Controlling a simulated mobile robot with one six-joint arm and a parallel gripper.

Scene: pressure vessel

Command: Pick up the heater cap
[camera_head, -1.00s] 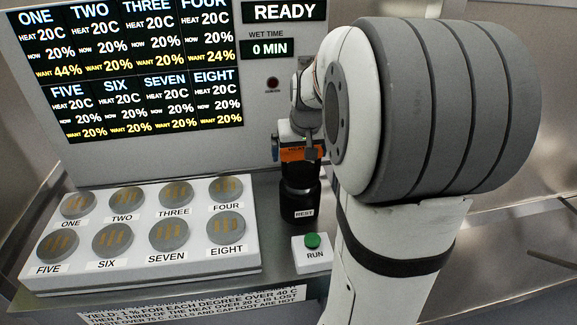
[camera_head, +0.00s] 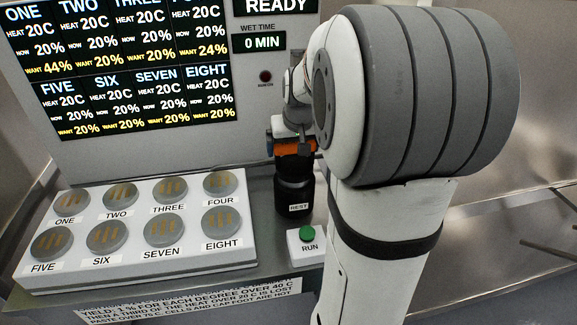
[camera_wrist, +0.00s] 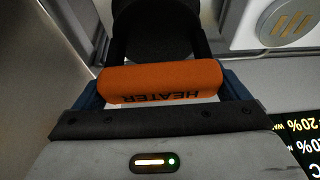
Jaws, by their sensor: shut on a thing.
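The heater cap is black with an orange grip bar marked HEATER; the bar (camera_wrist: 165,82) fills the middle of the wrist view. In the head view its orange part (camera_head: 296,147) shows above the black rest (camera_head: 295,192), labelled REST. My gripper (camera_head: 292,138) is shut on the orange bar, with a finger at each end of it in the wrist view. The cap's black body (camera_wrist: 152,35) lies beyond the bar. My arm hides part of the cap in the head view, and I cannot tell whether its foot is clear of the rest.
A white block (camera_head: 140,272) with several round numbered cells stands at the left. The display panel (camera_head: 120,70) stands behind. Steel counter at the right holds dark rods (camera_head: 550,248).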

